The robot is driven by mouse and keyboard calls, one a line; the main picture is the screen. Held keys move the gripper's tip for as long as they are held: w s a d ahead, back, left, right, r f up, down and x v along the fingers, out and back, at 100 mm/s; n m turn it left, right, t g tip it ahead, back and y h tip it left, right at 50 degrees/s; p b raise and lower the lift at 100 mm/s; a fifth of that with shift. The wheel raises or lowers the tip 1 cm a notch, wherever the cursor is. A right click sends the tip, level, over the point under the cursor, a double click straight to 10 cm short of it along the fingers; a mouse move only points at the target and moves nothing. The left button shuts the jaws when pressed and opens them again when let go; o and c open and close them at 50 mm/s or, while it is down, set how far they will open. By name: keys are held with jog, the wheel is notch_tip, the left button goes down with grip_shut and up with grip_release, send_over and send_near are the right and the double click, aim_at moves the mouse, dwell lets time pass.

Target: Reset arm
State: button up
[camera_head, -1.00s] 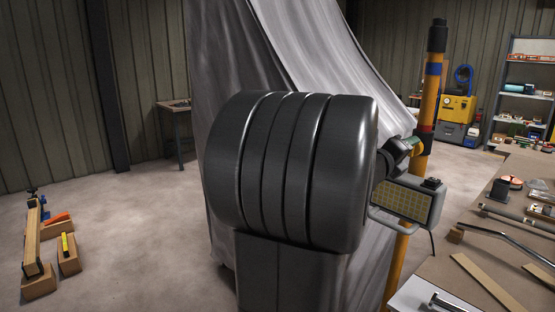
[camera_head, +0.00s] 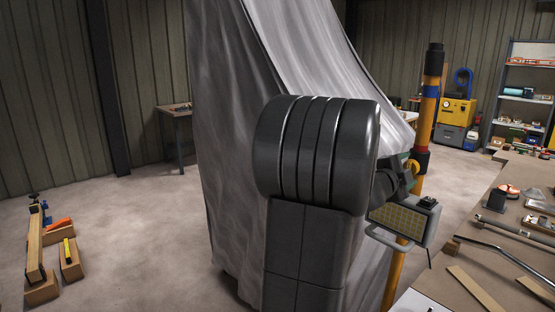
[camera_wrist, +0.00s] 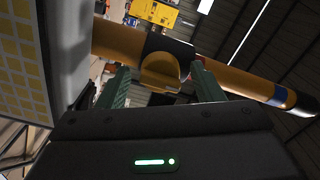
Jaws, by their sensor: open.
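My gripper is open in the wrist view (camera_wrist: 160,68), with its two green fingers on either side of a yellow hooked fitting on a yellow-orange pole (camera_wrist: 232,80). I cannot tell whether the fingers touch the pole. In the head view the pole (camera_head: 424,118) stands upright right of my dark arm, with blue and red bands and a black top. My arm hides most of the gripper there. A grey box with a yellow gridded face (camera_head: 398,222) and a handle sits beside the pole, and its gridded face also shows at the left of the wrist view (camera_wrist: 18,70).
A tall grey draped sheet (camera_head: 230,130) hangs behind my arm. A workbench (camera_head: 425,283) with tools, rods and wooden strips fills the right. Wooden blocks with a clamp (camera_head: 36,250) lie on the floor at the left. Floor between blocks and sheet is clear.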

jog(key=n+p, duration=0.2)
jog(key=n, duration=0.2)
jog(key=shift+r+n, duration=0.15)
jog(key=shift+n, duration=0.25)
jog(key=n+p, duration=0.2)
jog(key=n, duration=0.2)
jog(key=shift+f+p, duration=0.2)
jog(key=shift+p, duration=0.15)
